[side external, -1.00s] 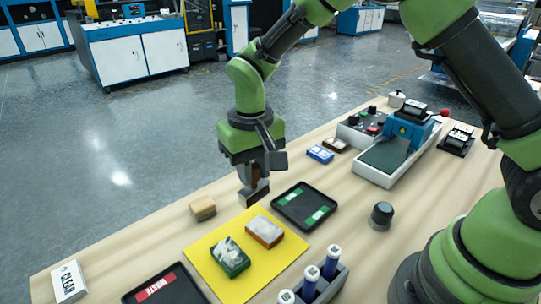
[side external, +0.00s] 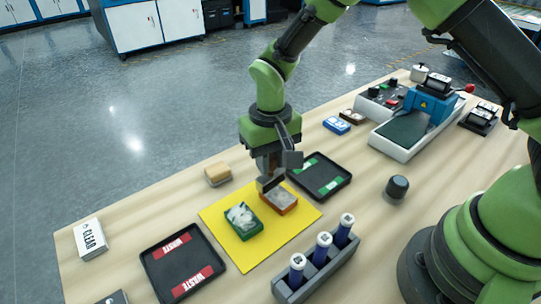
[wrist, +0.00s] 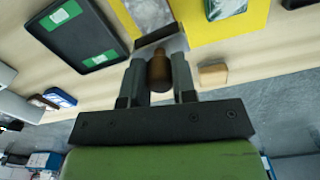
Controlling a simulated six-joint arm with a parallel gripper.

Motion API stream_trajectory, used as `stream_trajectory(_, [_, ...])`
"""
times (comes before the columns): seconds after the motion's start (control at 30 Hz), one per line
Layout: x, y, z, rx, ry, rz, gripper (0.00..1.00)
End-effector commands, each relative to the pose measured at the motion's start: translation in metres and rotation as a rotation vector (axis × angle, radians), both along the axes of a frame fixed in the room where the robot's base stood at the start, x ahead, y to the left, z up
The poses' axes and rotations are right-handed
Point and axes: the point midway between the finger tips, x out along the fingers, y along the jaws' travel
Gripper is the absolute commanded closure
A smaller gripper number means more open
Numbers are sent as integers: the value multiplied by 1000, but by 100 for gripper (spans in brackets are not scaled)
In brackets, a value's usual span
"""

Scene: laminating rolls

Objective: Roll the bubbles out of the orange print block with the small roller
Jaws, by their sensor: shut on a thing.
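My gripper (side external: 271,166) is shut on the brown handle of the small roller, which also shows between the fingers in the wrist view (wrist: 160,74). The roller's grey head (side external: 270,183) hangs low at the back-left edge of the orange print block (side external: 281,203). I cannot tell whether it touches. The block lies on the yellow mat (side external: 283,237), with a cloudy, whitish-grey top and orange sides. In the wrist view, part of its grey top (wrist: 150,13) shows just beyond the roller head.
A green block (side external: 243,222) with a whitish top is beside the orange one. A black tray with green labels (side external: 343,184) is close on the right. A tan block (side external: 217,174), a WASTE tray (side external: 155,262) and a rack of blue-bodied tools (side external: 318,272) surround the mat.

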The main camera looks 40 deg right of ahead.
Motion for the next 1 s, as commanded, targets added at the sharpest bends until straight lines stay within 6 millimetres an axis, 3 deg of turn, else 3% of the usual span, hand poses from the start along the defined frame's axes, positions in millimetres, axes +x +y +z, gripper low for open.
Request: stream_trajectory(1.0, [0,0,-7,0,0,0,100])
